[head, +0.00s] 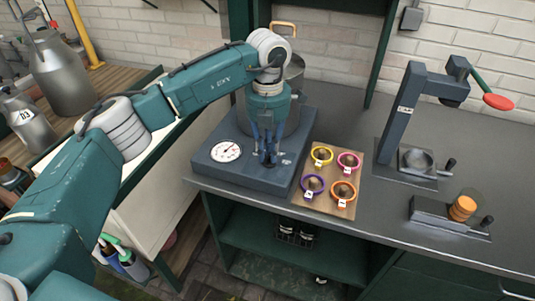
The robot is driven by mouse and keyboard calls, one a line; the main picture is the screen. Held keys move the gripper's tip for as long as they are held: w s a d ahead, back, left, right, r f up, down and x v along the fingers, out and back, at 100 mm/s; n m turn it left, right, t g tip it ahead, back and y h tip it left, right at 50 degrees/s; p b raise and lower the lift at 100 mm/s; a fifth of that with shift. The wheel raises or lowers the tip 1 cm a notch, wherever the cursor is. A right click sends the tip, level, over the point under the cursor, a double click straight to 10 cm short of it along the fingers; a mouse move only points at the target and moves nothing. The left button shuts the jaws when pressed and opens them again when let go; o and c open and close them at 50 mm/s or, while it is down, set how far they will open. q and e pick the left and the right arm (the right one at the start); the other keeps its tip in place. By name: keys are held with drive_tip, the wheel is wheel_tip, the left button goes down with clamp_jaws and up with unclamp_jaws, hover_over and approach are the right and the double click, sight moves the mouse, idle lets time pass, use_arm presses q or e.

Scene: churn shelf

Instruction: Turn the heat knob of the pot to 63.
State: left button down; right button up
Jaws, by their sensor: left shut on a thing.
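The metal pot (294,72) stands on a dark blue-grey heater base (212,172) on the counter, partly hidden behind my left wrist. A round white dial (227,152) with a red needle is on the base's front left. The dial's numbers are too small to read. My left gripper (269,160) points down at the front of the base, right of the dial, and is shut on the heat knob, which its fingers hide almost wholly. The knob's setting cannot be read. My right gripper is not in view.
A wooden board (327,208) with several coloured ring cups sits close right of the base. A lever press (398,115) with a red handle and a small device with an orange-brown roll (462,208) stand further right. Milk cans (62,72) are at the left. The counter's back middle is clear.

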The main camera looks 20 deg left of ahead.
use_arm(q)
drive_tip(key=shift+w+m, duration=0.1)
drive_tip(key=shift+m, duration=0.5)
drive_tip(key=c, duration=1.7)
unclamp_jaws()
drive_tip(key=shift+o, duration=0.2)
drive_tip(key=shift+r, duration=0.15)
wheel_tip(320, 180, up, 12)
drive_tip(key=shift+f, duration=0.3)
